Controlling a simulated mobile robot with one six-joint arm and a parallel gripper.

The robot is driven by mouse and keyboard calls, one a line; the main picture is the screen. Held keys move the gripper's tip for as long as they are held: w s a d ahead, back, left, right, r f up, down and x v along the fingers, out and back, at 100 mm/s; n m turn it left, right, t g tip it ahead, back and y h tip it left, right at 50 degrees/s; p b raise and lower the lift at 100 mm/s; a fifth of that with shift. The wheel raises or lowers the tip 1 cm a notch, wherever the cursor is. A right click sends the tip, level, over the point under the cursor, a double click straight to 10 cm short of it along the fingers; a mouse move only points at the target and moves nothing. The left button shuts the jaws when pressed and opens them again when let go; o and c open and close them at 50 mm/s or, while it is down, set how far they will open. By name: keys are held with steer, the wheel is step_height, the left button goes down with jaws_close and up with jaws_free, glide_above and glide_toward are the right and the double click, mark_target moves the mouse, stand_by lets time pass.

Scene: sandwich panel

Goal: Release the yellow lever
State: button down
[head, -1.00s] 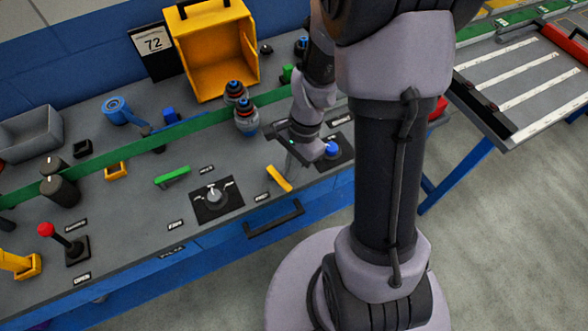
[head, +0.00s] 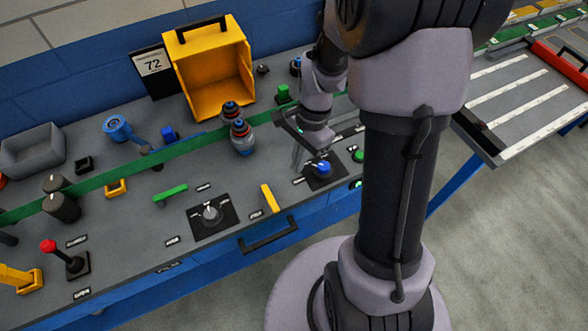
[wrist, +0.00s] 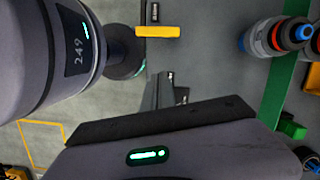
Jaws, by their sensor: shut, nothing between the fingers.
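The yellow lever (head: 268,198) is a short flat bar on the grey panel, right of the black dial plate and behind the drawer-like black handle. It also shows in the wrist view (wrist: 158,31), at the top. My gripper (head: 297,158) is above the panel, behind and to the right of the lever and apart from it. It is shut and empty. In the wrist view my fingers (wrist: 165,92) show below the lever, with a gap between. The lever's pivot is too small to make out.
A blue button (head: 322,168) stands close right of my gripper. A green lever (head: 170,194) and a dial (head: 211,214) lie to the left. Ringed bottle-like parts (head: 241,138) stand behind. A black handle (head: 268,235) is on the panel's front edge.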

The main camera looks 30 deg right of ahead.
steer(key=v, duration=0.3)
steer(key=shift+d+p, duration=0.15)
steer(key=shift+p, duration=0.2)
steer(key=s+a+r+n+t+b, duration=0.1)
steer(key=s+a+r+n+t, duration=0.2)
steer(key=s+a+r+n, duration=0.2)
steer(key=s+a+r+n+t+b, duration=0.2)
steer(key=s+a+r+n, duration=0.3)
steer(key=r, duration=0.5)
steer(key=shift+s+a+n+t+h+b, duration=0.35)
steer(key=shift+a+t, duration=0.2)
steer(key=shift+t, duration=0.25)
